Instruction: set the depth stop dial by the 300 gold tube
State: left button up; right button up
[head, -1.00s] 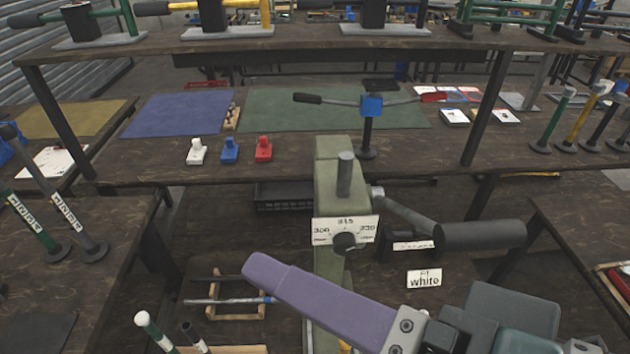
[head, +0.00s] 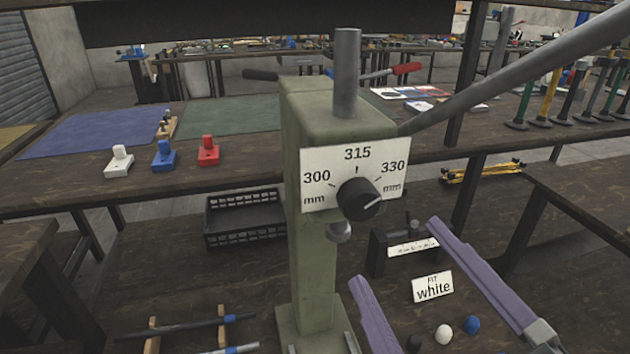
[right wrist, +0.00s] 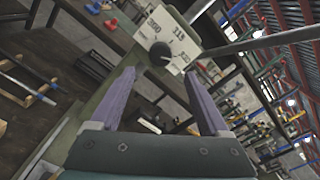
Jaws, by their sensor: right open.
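The depth stop dial (head: 358,200) is a black knob on a white plate (head: 318,192) marked 300, 315 and 330 mm, fixed to an olive press column (head: 312,262). A pale line on the knob appears to point right, towards the 330 side. My right gripper (head: 395,251) has two purple fingers, open and empty, just below and right of the dial. In the right wrist view the knob (right wrist: 161,54) lies beyond and between the fingertips, apart from them. I cannot make out which tube is the 300 gold one. My left gripper is not in view.
A grey lever (head: 520,70) slopes up right from the press head. A card reading "white" (head: 432,288) stands beside white and blue balls. Tubes lie on a wooden rack (head: 185,325) at lower left. A black crate (head: 245,218) is behind the column.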

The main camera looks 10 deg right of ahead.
aim_at(365, 210)
jog(key=w, duration=0.7)
jog(key=shift+w+a+p, duration=0.15)
jog(key=shift+w+p, duration=0.05)
jog(key=shift+p, duration=0.2)
grip_shut()
